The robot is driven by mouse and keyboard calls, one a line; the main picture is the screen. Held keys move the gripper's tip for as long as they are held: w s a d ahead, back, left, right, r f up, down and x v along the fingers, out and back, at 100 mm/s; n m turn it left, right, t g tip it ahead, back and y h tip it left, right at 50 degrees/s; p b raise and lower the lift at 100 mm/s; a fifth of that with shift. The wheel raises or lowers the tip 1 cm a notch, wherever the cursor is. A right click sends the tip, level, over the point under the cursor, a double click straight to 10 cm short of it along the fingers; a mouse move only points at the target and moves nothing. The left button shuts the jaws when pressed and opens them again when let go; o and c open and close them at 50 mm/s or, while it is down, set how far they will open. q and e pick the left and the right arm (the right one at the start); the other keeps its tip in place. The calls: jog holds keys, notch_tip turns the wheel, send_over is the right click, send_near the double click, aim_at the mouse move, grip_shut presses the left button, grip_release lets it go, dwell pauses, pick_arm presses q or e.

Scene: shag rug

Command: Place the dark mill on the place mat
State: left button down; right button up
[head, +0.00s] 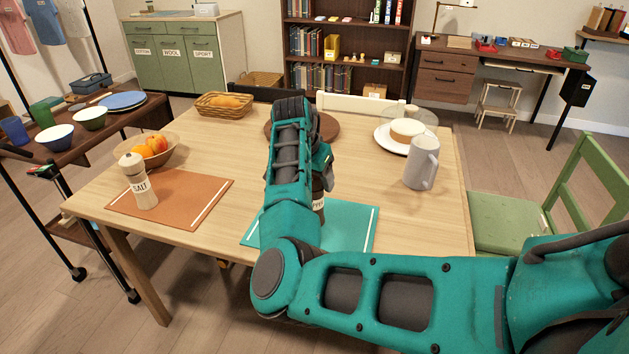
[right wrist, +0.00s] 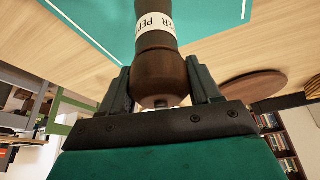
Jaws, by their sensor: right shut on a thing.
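The dark mill (head: 319,204) shows only partly in the head view, behind my right arm. In the right wrist view the dark mill (right wrist: 160,72) has a brown rounded top and a white band with "PEPPER" lettering partly visible. My right gripper (right wrist: 165,82) is shut on its top, with one finger on each side. The teal place mat (head: 350,228) with a white stripe lies at the table's near edge; it also shows in the right wrist view (right wrist: 200,12). The mill is over or at this mat; I cannot tell whether its base touches. My left gripper is out of view.
A light salt mill (head: 140,183) stands on an orange mat (head: 190,195) at left. A grey mug (head: 421,165), a cake on a plate (head: 385,140), a round board (head: 328,128), a fruit bowl (head: 165,158) and a basket (head: 222,105) stand around the wooden table.

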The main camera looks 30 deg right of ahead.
jog(key=shift+f, duration=0.35)
jog(key=o, duration=1.5)
jog(key=shift+f, duration=0.15)
